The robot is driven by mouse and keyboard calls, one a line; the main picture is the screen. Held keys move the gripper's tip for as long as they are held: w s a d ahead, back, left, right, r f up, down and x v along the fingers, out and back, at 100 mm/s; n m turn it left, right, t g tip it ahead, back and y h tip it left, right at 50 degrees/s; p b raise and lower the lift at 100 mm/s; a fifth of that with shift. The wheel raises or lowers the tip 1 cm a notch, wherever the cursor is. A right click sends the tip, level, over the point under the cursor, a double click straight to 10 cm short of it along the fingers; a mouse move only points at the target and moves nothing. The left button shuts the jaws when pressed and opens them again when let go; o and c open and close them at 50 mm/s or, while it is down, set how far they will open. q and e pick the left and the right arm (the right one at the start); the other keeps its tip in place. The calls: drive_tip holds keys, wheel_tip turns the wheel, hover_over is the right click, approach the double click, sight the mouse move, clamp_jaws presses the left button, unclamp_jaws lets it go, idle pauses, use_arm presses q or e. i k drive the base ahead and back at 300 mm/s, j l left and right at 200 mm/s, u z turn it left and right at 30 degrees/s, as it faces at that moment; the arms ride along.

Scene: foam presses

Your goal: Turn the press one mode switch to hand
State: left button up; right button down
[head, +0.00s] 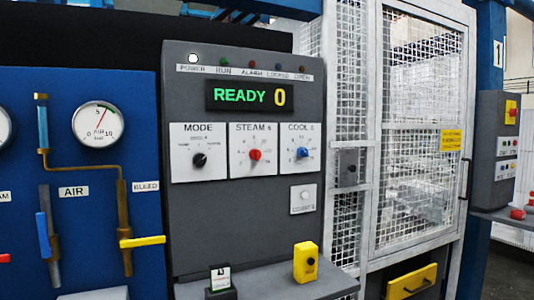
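The mode switch (200,160) is a small black knob on a white plate marked MODE, at the left of the grey press panel (245,220). Small position labels sit around it, too small to read. Its pointer seems to lean to the upper right, but I cannot tell the exact setting. The display (250,96) above reads READY 0. Neither of my grippers is in view, and nothing covers the switch.
A red STEAM knob (255,155) and blue COOL knob (302,153) sit right of the switch. A shelf (270,281) juts out below with a yellow box (305,262). A blue air panel (95,220) with a yellow lever (142,241) stands left; a mesh guard (415,150) stands right.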

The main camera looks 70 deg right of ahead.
sight(199, 159)
drive_tip(key=z, duration=1.8)
